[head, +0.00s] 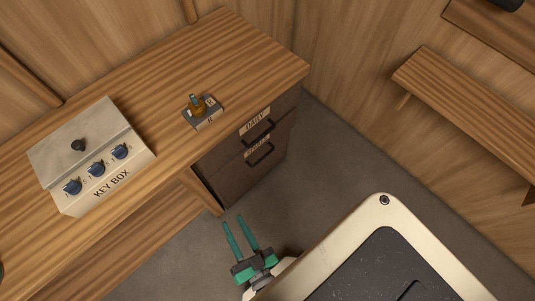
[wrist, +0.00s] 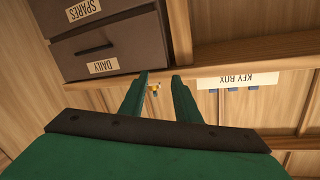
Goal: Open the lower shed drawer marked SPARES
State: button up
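The lower drawer marked SPARES (head: 266,172) is shut, in the brown drawer unit under the workbench. In the head view its label is partly hidden behind the upper handle, and its dark bar handle (head: 260,154) shows. The wrist view is upside down, so the SPARES drawer (wrist: 115,14) is at its top left; its handle is out of frame there. The upper drawer marked DAILY (wrist: 125,52) is also shut. My gripper (head: 233,220) is open and empty, in front of the unit and left of the drawer handles, touching nothing. Its fingers also show in the wrist view (wrist: 159,77).
The workbench (head: 220,60) carries a KEY BOX (head: 95,150) with blue dials and a small grey block (head: 203,112) with an amber-and-teal item on it. A wall shelf (head: 470,105) is at right. Grey floor (head: 320,150) is clear beside the drawers.

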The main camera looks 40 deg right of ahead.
jog(key=w+d+f+m+g+h, duration=0.2)
jog(key=w+d+f+m+h, duration=0.5)
jog(key=w+d+f+m, duration=0.4)
jog(key=m+g+h, duration=0.4)
jog(key=m+g, duration=0.4)
jog(key=g, duration=0.1)
send_near(266, 155)
jog(key=x, duration=0.9)
jog(key=shift+w+d+f, duration=0.1)
jog(key=shift+d+f, duration=0.1)
jog(key=shift+f, duration=0.1)
jog(key=shift+w+d, duration=0.2)
grip_shut()
